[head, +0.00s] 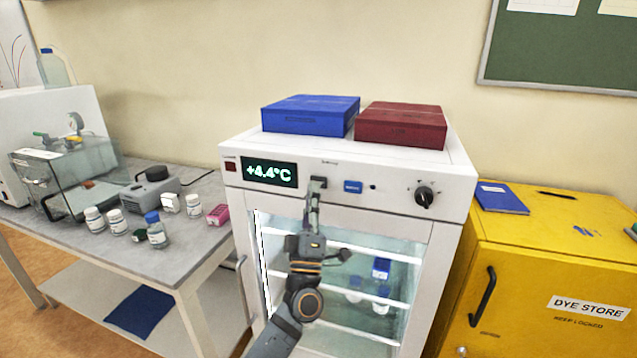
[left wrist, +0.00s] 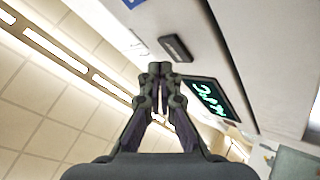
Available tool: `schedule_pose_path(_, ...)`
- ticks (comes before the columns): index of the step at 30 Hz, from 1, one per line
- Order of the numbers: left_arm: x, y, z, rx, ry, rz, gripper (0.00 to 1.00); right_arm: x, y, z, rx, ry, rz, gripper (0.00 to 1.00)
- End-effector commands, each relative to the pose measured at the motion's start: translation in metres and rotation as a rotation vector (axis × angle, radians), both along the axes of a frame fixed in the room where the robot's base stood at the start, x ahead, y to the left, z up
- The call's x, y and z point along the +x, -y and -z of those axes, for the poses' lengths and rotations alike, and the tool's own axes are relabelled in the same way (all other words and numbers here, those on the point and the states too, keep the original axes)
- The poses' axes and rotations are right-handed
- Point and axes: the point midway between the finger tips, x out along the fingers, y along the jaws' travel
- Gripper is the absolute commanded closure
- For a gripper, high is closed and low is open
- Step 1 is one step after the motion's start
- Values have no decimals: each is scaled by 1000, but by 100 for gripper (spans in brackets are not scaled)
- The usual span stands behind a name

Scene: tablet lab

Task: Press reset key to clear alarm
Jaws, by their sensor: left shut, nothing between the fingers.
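The white fridge (head: 400,222) has a front panel with a lit display (head: 268,172) reading +4.4°C. Right of the display are a dark key (head: 319,181) and a blue key (head: 353,187) with lettering too small to read. My left gripper (head: 313,192) is shut and empty, its fingertips at the panel just under the dark key. In the left wrist view the closed fingertips (left wrist: 160,68) lie beside the dark key (left wrist: 175,47); I cannot tell if they touch it. The display (left wrist: 208,98) and part of the blue key (left wrist: 133,2) also show there.
A knob (head: 424,196) and a dark red indicator (head: 230,167) are on the panel. Blue (head: 310,115) and red (head: 402,126) boxes lie on top of the fridge. A yellow cabinet (head: 540,265) stands right; a bench (head: 185,245) with bottles stands left.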

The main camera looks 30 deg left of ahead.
Motion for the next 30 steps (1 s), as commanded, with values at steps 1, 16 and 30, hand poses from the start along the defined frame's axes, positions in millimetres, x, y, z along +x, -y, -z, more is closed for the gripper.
schedule_pose_path(1, -4, 1, 0, -1, -2, 0, 100, 0, 0, -3, 0, 0, 0, 43)
schedule_pose_path(16, -45, 11, 0, 0, -2, 0, 100, 0, 1, -12, -1, 0, 0, 43)
schedule_pose_path(30, -46, 11, 0, 0, -1, -1, 100, 0, 1, -12, -1, 0, -1, 43)
